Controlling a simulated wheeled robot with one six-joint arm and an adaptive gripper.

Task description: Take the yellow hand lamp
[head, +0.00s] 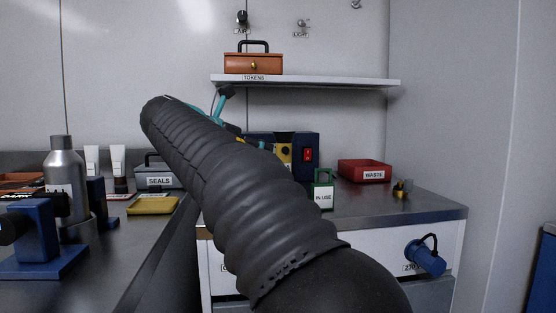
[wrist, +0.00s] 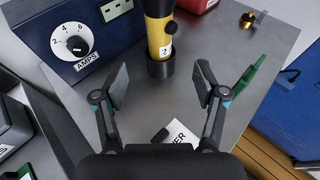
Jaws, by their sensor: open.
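The yellow hand lamp (wrist: 159,36) stands in front of my gripper in the wrist view, with a black button and a label marked 2 on its side. Its lower end sits in a black round holder (wrist: 161,69) on the grey worktop; its top is cut off by the frame. My gripper (wrist: 162,82) is open and empty, one finger on either side of the line to the holder, short of the lamp. In the head view a yellow body that looks like the lamp (head: 284,155) shows beside my arm, partly hidden, against the blue box.
The blue box with the AMPS dial (wrist: 77,45) stands left of the lamp. A green IN USE frame (head: 323,191), a red WASTE tray (head: 364,171) and a small brass piece (wrist: 248,20) are to the right. A labelled dark piece (wrist: 178,135) lies below the fingers. A shelf (head: 320,82) is above.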

